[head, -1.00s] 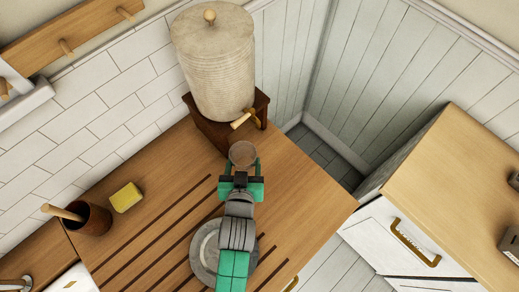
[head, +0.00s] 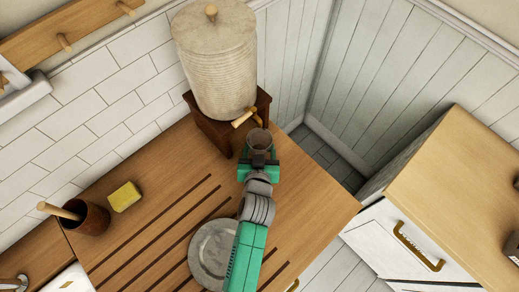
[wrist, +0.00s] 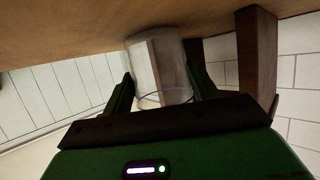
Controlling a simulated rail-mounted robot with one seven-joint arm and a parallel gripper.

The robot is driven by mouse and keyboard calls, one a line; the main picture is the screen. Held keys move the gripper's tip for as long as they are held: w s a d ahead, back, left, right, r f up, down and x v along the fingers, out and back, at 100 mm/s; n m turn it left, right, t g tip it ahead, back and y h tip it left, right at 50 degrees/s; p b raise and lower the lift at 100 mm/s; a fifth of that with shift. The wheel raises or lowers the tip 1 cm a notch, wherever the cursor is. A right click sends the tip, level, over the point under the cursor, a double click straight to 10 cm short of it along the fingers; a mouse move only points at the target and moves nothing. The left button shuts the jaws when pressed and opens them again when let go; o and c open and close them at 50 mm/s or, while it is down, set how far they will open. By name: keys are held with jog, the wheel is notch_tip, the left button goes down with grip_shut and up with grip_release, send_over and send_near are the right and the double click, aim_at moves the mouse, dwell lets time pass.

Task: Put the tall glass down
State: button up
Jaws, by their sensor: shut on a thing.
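The tall glass (head: 260,137) is clear and shows in the head view just below the tap of the drinks dispenser, over the wooden counter. In the wrist view the glass (wrist: 160,65) stands between the two fingers, with the counter surface along the top of that picture. My gripper (head: 259,152) is shut on the glass; the wrist view shows my gripper (wrist: 160,92) with a finger on each side of it. I cannot tell whether the glass base touches the counter.
The ribbed dispenser (head: 215,65) with its tap (head: 244,118) sits on a dark wooden stand (head: 212,128) close to the glass. A grey round plate (head: 210,250), yellow sponge (head: 125,197) and brown cup (head: 88,217) are on the counter. Bare counter (head: 310,200) lies right.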

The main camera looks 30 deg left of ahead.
jog(key=shift+f, duration=0.2)
jog(key=o, duration=1.2)
jog(key=shift+c, duration=0.2)
jog(key=shift+r, duration=0.3)
jog(key=p+v, duration=0.1)
jog(key=v, duration=1.1)
